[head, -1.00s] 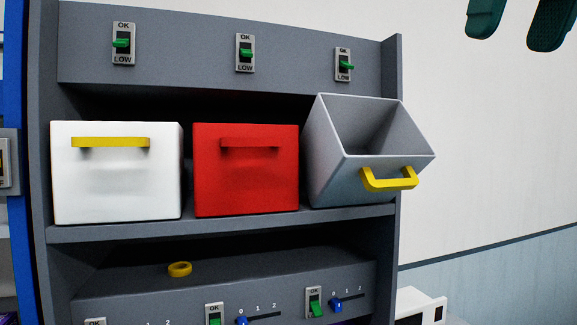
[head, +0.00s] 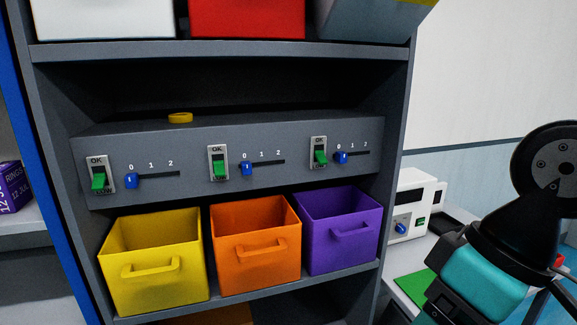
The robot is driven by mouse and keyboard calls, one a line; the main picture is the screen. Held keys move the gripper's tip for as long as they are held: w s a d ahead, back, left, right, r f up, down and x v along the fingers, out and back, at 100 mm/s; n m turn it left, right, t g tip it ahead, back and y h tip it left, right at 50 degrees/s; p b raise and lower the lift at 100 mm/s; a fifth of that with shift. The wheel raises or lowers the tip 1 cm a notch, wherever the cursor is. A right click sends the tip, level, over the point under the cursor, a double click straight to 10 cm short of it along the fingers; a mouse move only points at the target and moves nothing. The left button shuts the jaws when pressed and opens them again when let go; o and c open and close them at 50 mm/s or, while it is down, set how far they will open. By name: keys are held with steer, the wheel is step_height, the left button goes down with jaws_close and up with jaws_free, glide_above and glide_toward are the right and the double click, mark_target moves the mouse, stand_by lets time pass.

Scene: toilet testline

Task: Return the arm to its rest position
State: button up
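My arm shows at the right edge of the head view as a black joint and a teal link, in front of the side table. My gripper's fingers are not clearly seen there, so its fingertips are out of view. The grey shelf unit (head: 230,65) stands in front of me, apart from the arm. On its lower shelf are a yellow bin (head: 155,275), an orange bin (head: 258,260) and a purple bin (head: 345,245), all open at the top.
A yellow ring (head: 180,118) lies on the ledge above the switches and blue sliders. The white bin (head: 104,20), red bin (head: 247,18) and tilted grey bin (head: 372,22) are cut off at the top. A white device (head: 408,205) and green mat (head: 414,287) are at right.

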steer(key=shift+s+a+f, duration=0.15)
steer(key=shift+s+f, duration=0.55)
steer(key=shift+f, duration=0.2)
steer(key=shift+c, duration=0.5)
stand_by(0.4)
